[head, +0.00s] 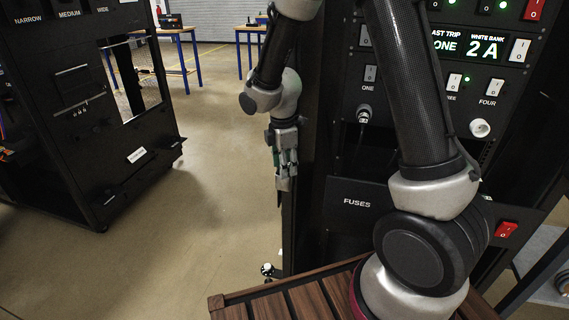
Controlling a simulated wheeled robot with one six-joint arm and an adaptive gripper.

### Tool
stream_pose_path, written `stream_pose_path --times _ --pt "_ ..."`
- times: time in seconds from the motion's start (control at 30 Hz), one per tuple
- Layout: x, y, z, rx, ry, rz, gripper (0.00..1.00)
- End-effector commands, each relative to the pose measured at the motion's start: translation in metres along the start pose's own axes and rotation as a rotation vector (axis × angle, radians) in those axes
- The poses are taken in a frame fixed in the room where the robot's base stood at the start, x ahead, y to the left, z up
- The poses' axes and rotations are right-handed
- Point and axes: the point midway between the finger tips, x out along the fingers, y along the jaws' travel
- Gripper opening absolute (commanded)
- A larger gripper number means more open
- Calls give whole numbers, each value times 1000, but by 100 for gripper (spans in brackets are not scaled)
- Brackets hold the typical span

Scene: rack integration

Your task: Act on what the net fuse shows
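The black rack panel (400,75) stands at right, partly hidden behind my arm. Its display (484,48) reads "WHITE BANK 2A", and a partly covered one beside it (445,47) reads "AST TRIP ONE". A black front labelled FUSES (357,203) is lower down; no fuse can be made out. My gripper (283,184) points down left of the rack; its fingers are too small to read.
A red switch (506,230) is at lower right, and a plugged cable (364,115) hangs below ONE. Another black rack (95,110) labelled NARROW, MEDIUM, WIDE stands at left. Clear floor lies between the racks. Blue-legged tables (180,35) are behind.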

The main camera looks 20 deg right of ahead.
Motion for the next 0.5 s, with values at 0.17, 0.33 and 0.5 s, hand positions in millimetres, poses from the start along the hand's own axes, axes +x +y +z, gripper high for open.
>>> stream_pose_path --times 0.17,0.33,0.5 --pt "0 1 0 0 0 2 50" --pt "-2 1 0 0 0 3 50" --pt "-25 2 0 1 2 6 50"
